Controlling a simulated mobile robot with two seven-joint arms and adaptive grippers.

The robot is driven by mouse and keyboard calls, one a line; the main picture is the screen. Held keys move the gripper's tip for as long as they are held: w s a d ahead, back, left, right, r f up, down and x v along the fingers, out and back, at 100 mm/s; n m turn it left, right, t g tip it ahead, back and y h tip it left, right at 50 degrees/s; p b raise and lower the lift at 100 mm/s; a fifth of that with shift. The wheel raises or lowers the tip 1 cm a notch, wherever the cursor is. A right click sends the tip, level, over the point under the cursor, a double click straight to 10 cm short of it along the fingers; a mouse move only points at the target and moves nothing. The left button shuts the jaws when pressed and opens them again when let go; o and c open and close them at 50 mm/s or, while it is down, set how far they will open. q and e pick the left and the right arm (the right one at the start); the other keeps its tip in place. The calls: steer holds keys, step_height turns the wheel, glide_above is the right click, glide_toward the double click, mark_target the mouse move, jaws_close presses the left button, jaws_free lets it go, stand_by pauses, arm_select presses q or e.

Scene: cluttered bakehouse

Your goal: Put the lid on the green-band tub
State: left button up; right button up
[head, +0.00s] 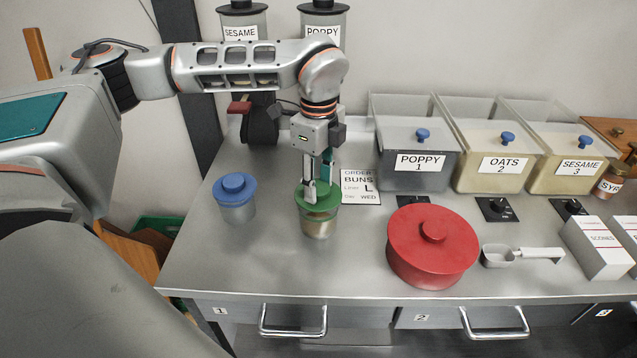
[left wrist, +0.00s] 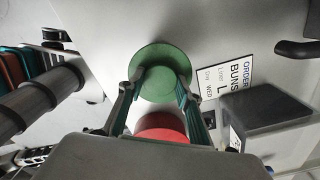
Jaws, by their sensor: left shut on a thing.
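The green lid (head: 329,203) sits at the top of a small tub (head: 318,228) with brownish contents, left of centre on the steel worktop. The lid looks roughly level; I cannot tell whether it is seated on the rim or slightly above it. The tub's band is not clear, as the lid covers its top. My left gripper (head: 317,187) points down from above and is shut on the green lid. In the left wrist view the lid (left wrist: 160,88) is between the fingers. My right gripper is not in view.
A blue-lidded tub (head: 236,190) stands to the left. A red lidded pot (head: 432,246) stands close on the right, with a scoop (head: 520,256) beyond it. Ingredient bins, including the poppy bin (head: 416,180), line the back. An order card (head: 360,186) lies behind the tub.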

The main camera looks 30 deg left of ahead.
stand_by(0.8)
arm_select(q)
steer(key=shift+f+b, duration=0.3)
stand_by(0.3)
steer(key=shift+f+b, duration=0.5)
steer(key=shift+f, duration=0.15)
steer(key=o, duration=1.3)
steer(key=shift+c, duration=0.2)
steer(key=shift+o, duration=0.2)
steer(key=shift+r, duration=0.1)
